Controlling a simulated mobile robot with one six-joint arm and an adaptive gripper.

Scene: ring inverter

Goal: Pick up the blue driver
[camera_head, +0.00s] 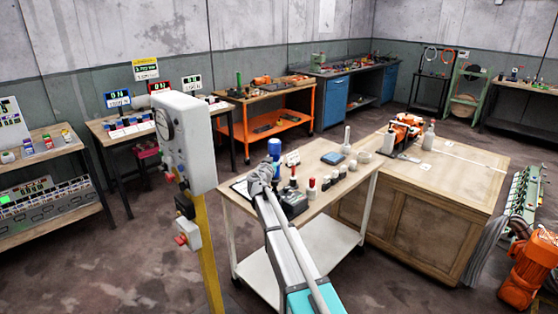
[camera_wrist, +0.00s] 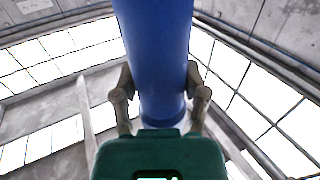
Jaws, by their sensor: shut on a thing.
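The blue driver (camera_head: 274,148) shows in the head view as an upright blue cylinder above the near-left part of the white wheeled cart (camera_head: 345,188). My gripper (camera_head: 267,170) is just below it, and my arm reaches up to it from the front. In the wrist view the blue driver (camera_wrist: 158,50) is a thick blue cylinder running up out of the picture. My gripper (camera_wrist: 160,100) has one finger on each side of it, shut on its lower end. The driver's far end is out of the wrist view.
Several small items, such as a red-capped bottle (camera_head: 311,188) and a blue box (camera_head: 333,158), stand on the cart right of my gripper. A wooden workbench (camera_head: 470,165) adjoins on the right. A yellow post with a grey control box (camera_head: 186,140) stands close on the left.

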